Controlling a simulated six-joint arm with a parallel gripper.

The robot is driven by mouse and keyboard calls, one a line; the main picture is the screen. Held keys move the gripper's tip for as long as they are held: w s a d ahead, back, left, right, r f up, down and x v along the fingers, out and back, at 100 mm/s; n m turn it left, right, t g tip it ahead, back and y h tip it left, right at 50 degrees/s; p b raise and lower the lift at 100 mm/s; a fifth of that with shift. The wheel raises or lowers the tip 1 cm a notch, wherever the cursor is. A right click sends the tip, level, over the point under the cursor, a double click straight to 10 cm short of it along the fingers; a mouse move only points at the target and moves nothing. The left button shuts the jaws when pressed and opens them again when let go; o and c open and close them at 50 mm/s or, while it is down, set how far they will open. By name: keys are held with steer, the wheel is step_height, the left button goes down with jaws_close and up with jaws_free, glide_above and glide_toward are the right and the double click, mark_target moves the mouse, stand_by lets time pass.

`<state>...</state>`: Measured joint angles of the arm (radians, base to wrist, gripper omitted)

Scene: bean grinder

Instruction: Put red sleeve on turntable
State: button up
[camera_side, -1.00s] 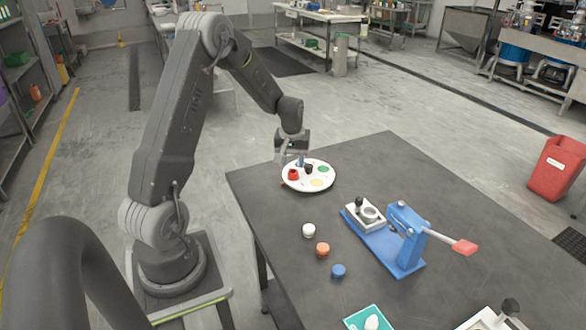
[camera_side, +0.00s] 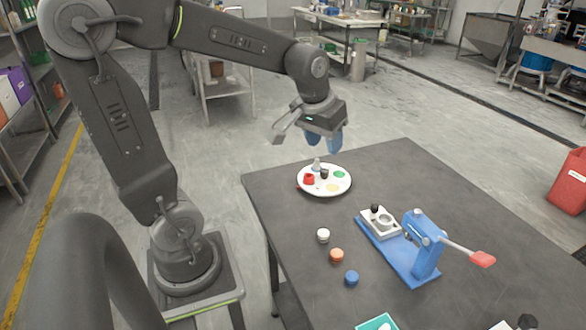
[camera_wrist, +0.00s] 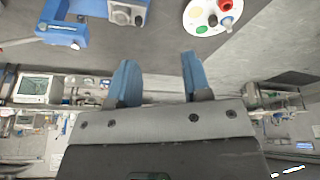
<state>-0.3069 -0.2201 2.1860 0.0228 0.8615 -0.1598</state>
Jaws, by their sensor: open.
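The white round turntable (camera_side: 343,190) lies near the far left edge of the table, with coloured spots on it. The red sleeve (camera_side: 309,179) stands on its left part, on the red spot as far as I can tell. A dark piece and a grey-blue piece stand beside it. In the wrist view the turntable (camera_wrist: 190,24) is at the top right, with the red sleeve (camera_wrist: 226,5) near its edge. My gripper (camera_side: 325,142) is raised above and behind the turntable. Its blue fingers (camera_wrist: 157,75) are apart with nothing between them.
A blue press with a red-tipped lever (camera_side: 425,255) stands on the right of the dark table (camera_side: 300,225). White (camera_side: 323,235), orange (camera_side: 336,255) and blue (camera_side: 351,278) small pieces stand in a row before it. A teal tray (camera_side: 372,323) is at the front.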

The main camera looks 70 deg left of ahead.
steer(key=s+d+r+m+t+h, duration=0.1)
steer(key=s+d+m, duration=0.4)
steer(key=s+d, duration=0.5)
steer(key=shift+s+r+t, duration=0.25)
steer(key=shift+s+t, duration=0.35)
steer(key=shift+s, duration=0.05)
steer(key=shift+o, duration=0.3)
